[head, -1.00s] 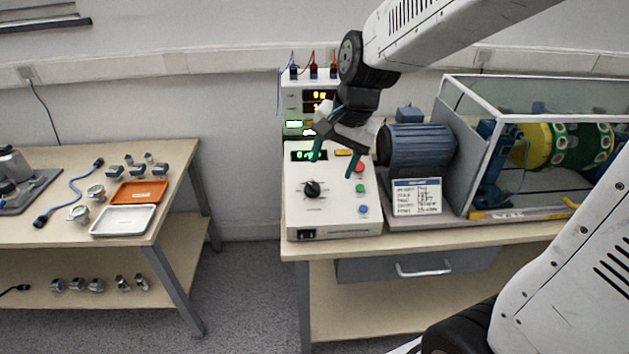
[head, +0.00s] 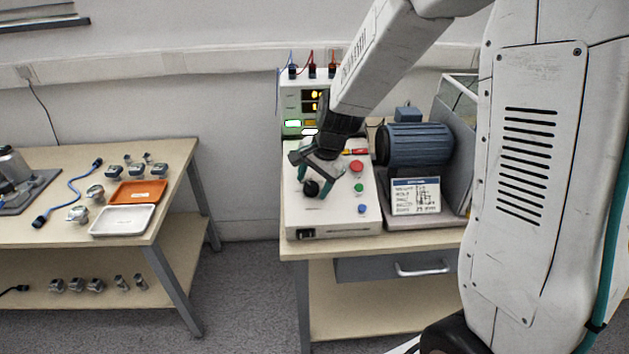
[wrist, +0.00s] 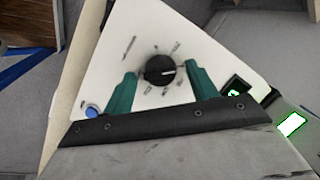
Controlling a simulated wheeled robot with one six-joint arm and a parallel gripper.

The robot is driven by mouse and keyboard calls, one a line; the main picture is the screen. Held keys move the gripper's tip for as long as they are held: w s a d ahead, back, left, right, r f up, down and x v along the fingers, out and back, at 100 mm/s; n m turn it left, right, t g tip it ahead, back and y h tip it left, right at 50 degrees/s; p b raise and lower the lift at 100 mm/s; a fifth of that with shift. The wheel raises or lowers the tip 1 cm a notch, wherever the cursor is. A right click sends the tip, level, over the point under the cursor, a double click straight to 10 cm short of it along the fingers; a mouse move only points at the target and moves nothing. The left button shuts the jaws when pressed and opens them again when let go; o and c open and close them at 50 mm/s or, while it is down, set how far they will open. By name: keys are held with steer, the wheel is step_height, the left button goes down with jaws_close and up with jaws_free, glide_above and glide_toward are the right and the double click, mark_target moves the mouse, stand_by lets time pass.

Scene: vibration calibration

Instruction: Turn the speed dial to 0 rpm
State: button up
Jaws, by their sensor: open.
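The speed dial (head: 311,188) is a black round knob on the sloped white face of the control box (head: 300,217). In the wrist view the dial (wrist: 160,71) shows a light pointer line and small printed marks around it, too small to read. My gripper (head: 313,190) is over the dial in the head view. In the wrist view my gripper (wrist: 158,82) is open, with one green finger on each side of the dial; contact cannot be told. The box's green display (wrist: 236,89) is partly in view there, its digits unreadable; my gripper hides it in the head view.
Red (head: 356,166), green (head: 359,188) and blue (head: 362,209) buttons sit right of the dial. A power supply (head: 291,97) stands behind the box. A blue motor (head: 415,146) and a label card (head: 415,196) are to the right. A side table (head: 130,240) stands left, across a gap.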

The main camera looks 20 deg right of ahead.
steer(key=c, duration=1)
steer(key=n, duration=0.2)
steer(key=n+g+h, duration=0.1)
steer(key=n, duration=0.1)
steer(key=shift+w+a+n, duration=0.1)
steer(key=shift+w+n, duration=0.05)
steer(key=shift+n, duration=0.15)
steer(key=n+g+h, duration=0.1)
steer(key=n, duration=0.3)
steer(key=shift+a, duration=0.15)
steer(key=n+h, duration=0.1)
steer(key=n, duration=0.3)
steer(key=shift+a+h, duration=0.2)
steer(key=shift+h, duration=0.2)
steer(key=shift+a+n+h, duration=0.1)
steer(key=shift+n+h, duration=0.5)
steer(key=shift+n, duration=1.4)
